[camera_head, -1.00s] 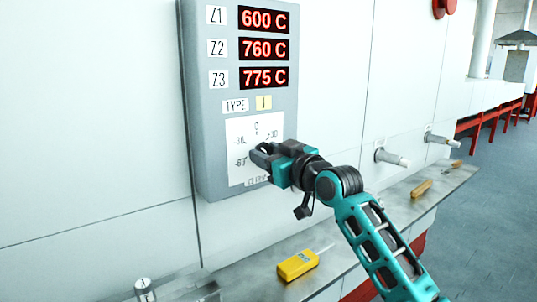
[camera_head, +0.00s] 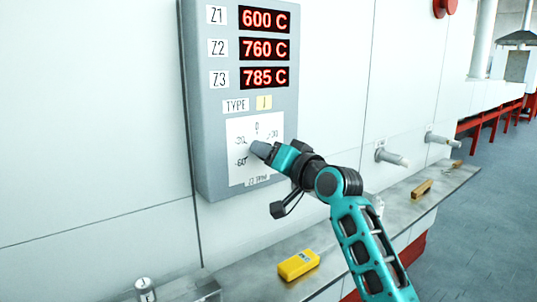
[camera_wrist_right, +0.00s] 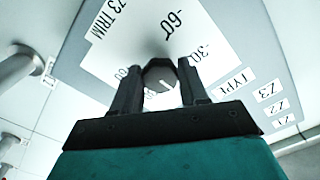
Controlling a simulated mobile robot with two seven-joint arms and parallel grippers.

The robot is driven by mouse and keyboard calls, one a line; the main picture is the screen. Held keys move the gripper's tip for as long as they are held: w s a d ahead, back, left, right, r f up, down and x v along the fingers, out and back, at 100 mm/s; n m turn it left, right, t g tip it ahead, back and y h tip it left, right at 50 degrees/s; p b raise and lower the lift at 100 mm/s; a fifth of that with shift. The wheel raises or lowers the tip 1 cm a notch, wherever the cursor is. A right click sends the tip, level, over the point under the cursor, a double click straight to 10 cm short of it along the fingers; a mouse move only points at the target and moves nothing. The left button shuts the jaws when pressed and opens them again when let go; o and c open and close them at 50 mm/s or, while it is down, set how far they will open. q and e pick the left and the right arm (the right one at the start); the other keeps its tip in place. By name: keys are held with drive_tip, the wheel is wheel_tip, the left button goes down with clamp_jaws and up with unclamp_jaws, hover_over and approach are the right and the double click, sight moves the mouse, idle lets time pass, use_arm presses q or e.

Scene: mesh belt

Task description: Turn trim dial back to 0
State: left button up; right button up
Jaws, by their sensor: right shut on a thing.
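The trim dial (camera_head: 257,148) is a grey knob on a white scale plate (camera_head: 238,128) low on the grey control panel. My right gripper (camera_head: 268,152) is at the dial. In the right wrist view its two dark fingers stand on either side of the dial (camera_wrist_right: 160,75), shut on it. A pale mark shows on the knob's face, toward the palm side. The -60 and -30 labels are readable there; the 0 label is hidden by the gripper but shows above the dial in the head view. The Z3 display (camera_head: 264,77) reads 785 C. My left gripper is not in view.
A steel ledge (camera_head: 340,240) runs below the panel, with a yellow handheld device (camera_head: 298,264) on it and a brown block (camera_head: 421,188) farther along. Two grey fittings (camera_head: 390,157) stick out of the white wall at right.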

drive_tip(key=shift+m, duration=0.4)
drive_tip(key=o, duration=1.1)
drive_tip(key=shift+c, duration=0.2)
drive_tip(key=shift+s+d, duration=0.1)
drive_tip(key=b+v, duration=0.1)
drive_tip(key=v, duration=1.1)
drive_tip(key=shift+s+d, duration=0.2)
drive_tip(key=shift+s, duration=0.1)
